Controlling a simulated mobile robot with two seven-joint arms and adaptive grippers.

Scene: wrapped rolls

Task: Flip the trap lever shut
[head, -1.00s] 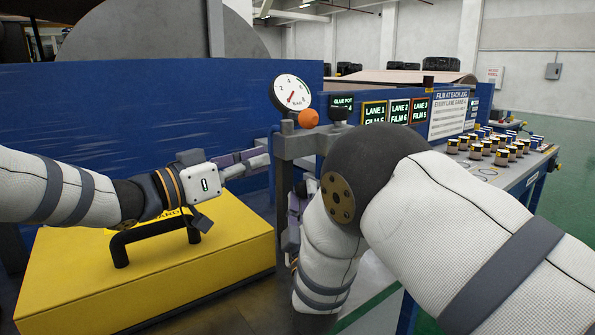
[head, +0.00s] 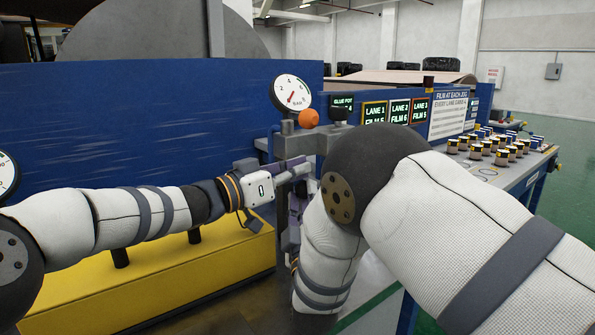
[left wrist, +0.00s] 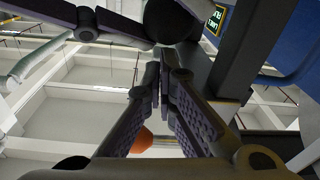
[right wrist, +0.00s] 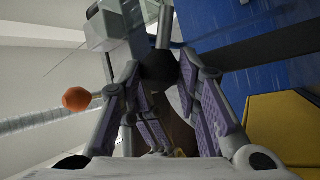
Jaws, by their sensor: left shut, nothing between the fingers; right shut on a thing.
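A black ball knob (right wrist: 165,70), which looks like the end of the trap lever, sits between the fingers of my right gripper (right wrist: 165,78) in the right wrist view. That gripper is shut on it. The knob also shows at the top of the left wrist view (left wrist: 170,20). My left gripper (head: 300,170) is shut and empty, its fingertips close to the knob and the right gripper; I cannot tell whether they touch. In the head view my right arm and the grippers hide the knob and the rest of the lever.
A pressure gauge (head: 291,93), an orange knob (head: 308,118) and a black cap (head: 338,114) stand on the grey bracket just behind the grippers. A blue panel (head: 150,110) runs behind. Small jars (head: 490,148) stand at right.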

